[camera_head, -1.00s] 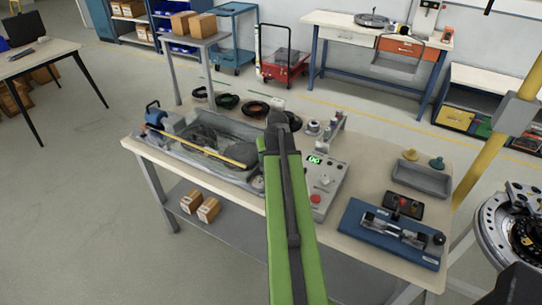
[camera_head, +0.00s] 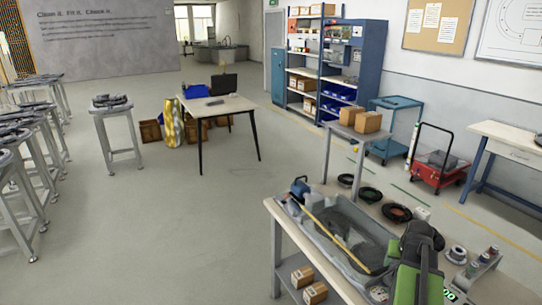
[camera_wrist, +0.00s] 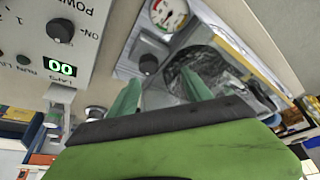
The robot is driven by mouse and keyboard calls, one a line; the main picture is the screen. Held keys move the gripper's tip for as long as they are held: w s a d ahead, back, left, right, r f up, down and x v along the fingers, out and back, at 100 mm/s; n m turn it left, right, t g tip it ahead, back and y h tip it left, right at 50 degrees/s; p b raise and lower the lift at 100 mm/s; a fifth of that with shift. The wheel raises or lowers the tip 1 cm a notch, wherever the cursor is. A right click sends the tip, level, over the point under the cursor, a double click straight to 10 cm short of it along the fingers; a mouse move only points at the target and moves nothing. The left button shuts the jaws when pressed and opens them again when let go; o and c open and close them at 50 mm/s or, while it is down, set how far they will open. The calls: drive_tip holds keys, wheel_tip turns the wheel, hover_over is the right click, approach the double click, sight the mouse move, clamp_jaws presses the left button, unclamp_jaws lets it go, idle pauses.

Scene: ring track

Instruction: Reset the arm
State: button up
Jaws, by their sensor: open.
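My green arm reaches up from the bottom right of the head view, in front of the workbench (camera_head: 281,222). Its dark end part hides some of the bench top, and my fingertips cannot be made out there. In the wrist view my gripper (camera_wrist: 163,90) shows two green fingers set apart, with nothing between them. Beyond the fingers are a grey tray (camera_wrist: 240,62) with a dark, wet-looking inside and a round gauge (camera_wrist: 168,13). A control box (camera_wrist: 40,45) with a green "00" display is at the left. My gripper appears empty and touches nothing that I can see.
The grey tray (camera_head: 322,245) with a yellow rod is on the bench, with several dark rings (camera_head: 396,213) behind it. A table with a laptop (camera_head: 215,106), stools (camera_head: 113,108), a blue shelf (camera_head: 352,65) and a red cart (camera_head: 440,172) stand around. The floor at centre left is clear.

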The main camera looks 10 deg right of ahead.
drive_tip(key=w+a, duration=0.2)
drive_tip(key=a, duration=0.1)
drive_tip(key=w+a+n, duration=0.1)
drive_tip(key=w+a, duration=0.1)
drive_tip(key=a, duration=0.1)
drive_tip(key=w+a+n, duration=0.1)
drive_tip(key=w+a, duration=0.1)
drive_tip(key=a, duration=0.2)
drive_tip(key=shift+w+y, duration=0.25)
drive_tip(key=shift+y, duration=0.05)
drive_tip(key=w+a+n+y, duration=0.1)
drive_tip(key=w+a+n, duration=0.25)
drive_tip(key=a, duration=1.05)
drive_tip(key=s+a+f+n+g, duration=0.1)
drive_tip(key=s+a+n+g, duration=0.15)
drive_tip(key=a, duration=1.55)
drive_tip(key=s+m+g, duration=0.1)
drive_tip(key=s, duration=0.5)
drive_tip(key=shift+a+f+m+y, duration=0.2)
drive_tip(key=shift+f+m+y, duration=0.1)
drive_tip(key=shift+f+m, duration=0.1)
